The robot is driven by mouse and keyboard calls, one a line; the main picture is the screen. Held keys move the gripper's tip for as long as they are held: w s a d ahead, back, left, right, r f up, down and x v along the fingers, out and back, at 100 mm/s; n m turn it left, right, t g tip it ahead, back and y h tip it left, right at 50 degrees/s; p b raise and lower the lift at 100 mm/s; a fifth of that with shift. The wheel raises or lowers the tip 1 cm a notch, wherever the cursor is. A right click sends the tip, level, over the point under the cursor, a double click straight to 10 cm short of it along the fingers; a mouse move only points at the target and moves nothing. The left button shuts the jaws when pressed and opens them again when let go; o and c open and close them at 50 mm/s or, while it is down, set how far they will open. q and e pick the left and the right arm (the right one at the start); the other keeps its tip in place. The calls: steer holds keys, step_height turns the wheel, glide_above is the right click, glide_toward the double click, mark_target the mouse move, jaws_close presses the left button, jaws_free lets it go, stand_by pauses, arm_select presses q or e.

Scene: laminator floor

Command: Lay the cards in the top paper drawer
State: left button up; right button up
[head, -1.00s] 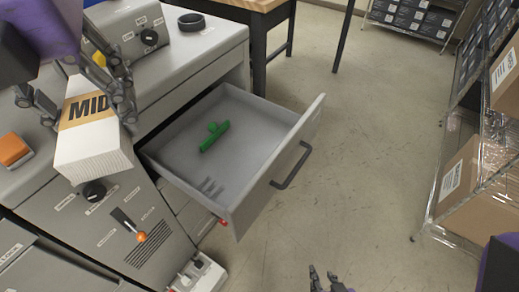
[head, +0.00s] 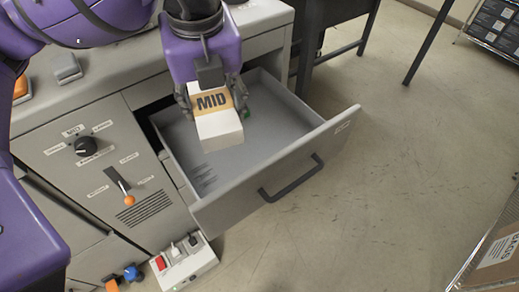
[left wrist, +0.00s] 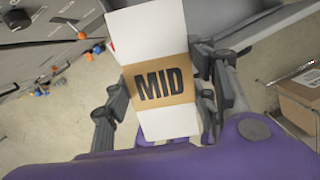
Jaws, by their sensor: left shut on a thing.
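The cards (head: 219,129) are a white stack with a tan band marked MID. My left gripper (head: 212,98) is shut on them, with a finger at each side, and the stack hangs over the open drawer. The stack also shows close up in the left wrist view (left wrist: 161,122), between the two fingers of the left gripper (left wrist: 170,92). The paper drawer (head: 300,155) is pulled out, grey, with a dark handle on its front. A small bit of a green piece (head: 246,113) shows inside, mostly hidden behind my gripper. My right gripper is out of view.
The machine's panel with a black knob (head: 86,146) and an orange-tipped lever (head: 128,198) is left of the drawer. A power strip (head: 183,262) lies below it. A dark-legged table stands behind the drawer. A carton (head: 497,252) is at lower right. Open floor lies between.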

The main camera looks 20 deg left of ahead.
arm_select(q)
steer(key=w+a+f+n+b, duration=0.2)
steer(key=f, duration=0.7)
steer(key=w+a+f+n+b, duration=0.1)
steer(key=w+a+f, duration=0.15)
steer(key=f, duration=0.75)
glide_above(253, 150)
steer(key=shift+g, duration=0.3)
step_height(253, 150, down, 10)
steer(key=shift+s+d+r, duration=0.1)
steer(key=shift+d+r, duration=0.05)
steer(key=shift+r, duration=0.05)
steer(key=shift+f, duration=1.5)
steer(key=shift+f, duration=0.2)
steer(key=o, duration=1.4)
steer(key=shift+c, duration=0.2)
steer(key=shift+r, duration=0.1)
